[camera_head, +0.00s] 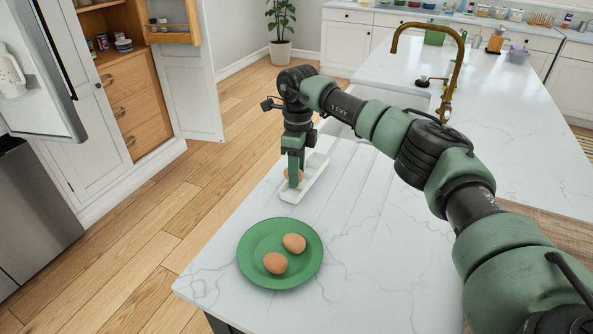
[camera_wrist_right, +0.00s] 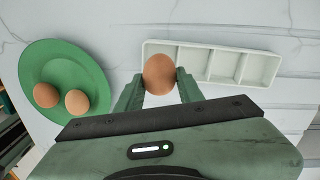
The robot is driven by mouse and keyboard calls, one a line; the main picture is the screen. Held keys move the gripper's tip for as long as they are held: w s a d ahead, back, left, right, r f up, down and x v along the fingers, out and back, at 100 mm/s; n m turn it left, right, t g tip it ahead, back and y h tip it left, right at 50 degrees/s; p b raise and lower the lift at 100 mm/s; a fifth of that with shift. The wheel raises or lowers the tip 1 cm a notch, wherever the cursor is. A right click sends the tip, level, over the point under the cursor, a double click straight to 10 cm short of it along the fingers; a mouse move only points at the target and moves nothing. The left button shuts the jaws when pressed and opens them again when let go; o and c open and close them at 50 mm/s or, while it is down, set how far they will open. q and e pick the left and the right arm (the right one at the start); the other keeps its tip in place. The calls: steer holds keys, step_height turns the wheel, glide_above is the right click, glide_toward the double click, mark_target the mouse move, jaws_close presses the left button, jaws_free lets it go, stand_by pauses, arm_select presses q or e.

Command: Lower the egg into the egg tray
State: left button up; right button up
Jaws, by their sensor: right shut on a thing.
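A brown egg (camera_wrist_right: 159,74) is held between the two green fingers of my right gripper (camera_wrist_right: 160,88). In the head view the egg (camera_head: 287,174) shows partly behind the gripper (camera_head: 295,176). The white egg tray (camera_wrist_right: 224,66) has several compartments in a row. The held egg is over the compartment at its left end in the wrist view. In the head view the tray (camera_head: 318,166) lies on the counter, and the gripper is over its near end. I cannot tell whether the egg touches the tray floor. My left gripper is not in view.
A green plate (camera_head: 250,270) with two brown eggs (camera_head: 275,263) stands on the white counter, nearer than the tray. The counter's left edge is close to the tray and plate. A sink and a brass faucet (camera_head: 452,70) lie farther back. Counter right of the plate is clear.

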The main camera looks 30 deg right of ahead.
steer(key=shift+f+b, duration=0.75)
steer(key=shift+f, duration=0.85)
stand_by(0.6)
steer(key=o, duration=0.9)
steer(key=shift+c, duration=0.2)
steer(key=shift+r, duration=0.1)
